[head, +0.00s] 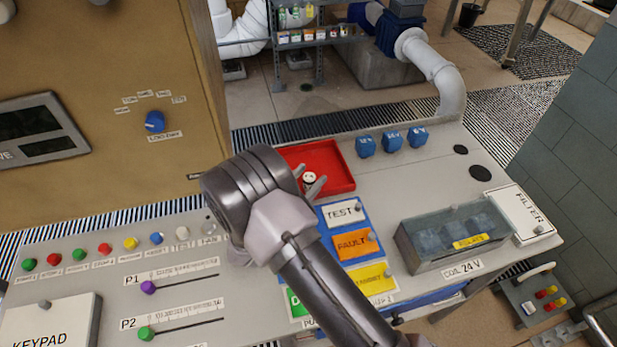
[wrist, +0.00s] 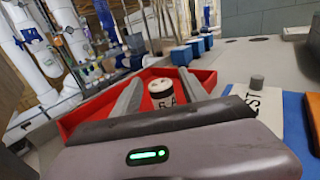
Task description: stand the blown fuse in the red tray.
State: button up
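The fuse (wrist: 161,92) is a short white cylinder with a dark-ringed top and "5 A" lettering. In the wrist view it stands upright between my two fingers, with the red tray (wrist: 85,119) around it. Its lower end is hidden behind my gripper body. My gripper (wrist: 160,76) is open, with a narrow gap between the fuse and each finger. In the head view the fuse's pale top (head: 309,177) shows over the front part of the red tray (head: 331,163), beside my gripper (head: 308,181).
Blue blocks (head: 392,140) stand right of the tray. The TEST, FAULT and other label plates (head: 352,244) lie in front. A clear relay box (head: 452,236) is at right. A tan cabinet (head: 100,150) rises at left.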

jog(key=shift+r+p, duration=0.3)
jog(key=shift+r, duration=0.05)
jog(key=p+v, duration=0.1)
jog(key=v, duration=1.1)
jog(key=shift+f, duration=0.2)
jog(key=s+d+r+m+g, duration=0.4)
jog(key=d+r+m+g, duration=0.3)
jog(key=d+m, duration=0.25)
jog(key=s+d+r+m+g, duration=0.4)
jog(key=d+r+m+g, duration=0.35)
jog(key=d, duration=0.35)
jog(key=s+a+r+m+t+y, duration=0.1)
jog(key=s+r+m+y, duration=0.3)
jog(key=m, duration=0.4)
jog(key=s+a+r+m+t+y, duration=0.2)
jog(key=s+r+m+t+y, duration=0.2)
jog(key=s+m+y, duration=0.3)
jog(key=shift+s+r+m+y, duration=0.25)
jog(key=shift+r+m+y, duration=0.15)
jog(key=shift+r+m, duration=0.3)
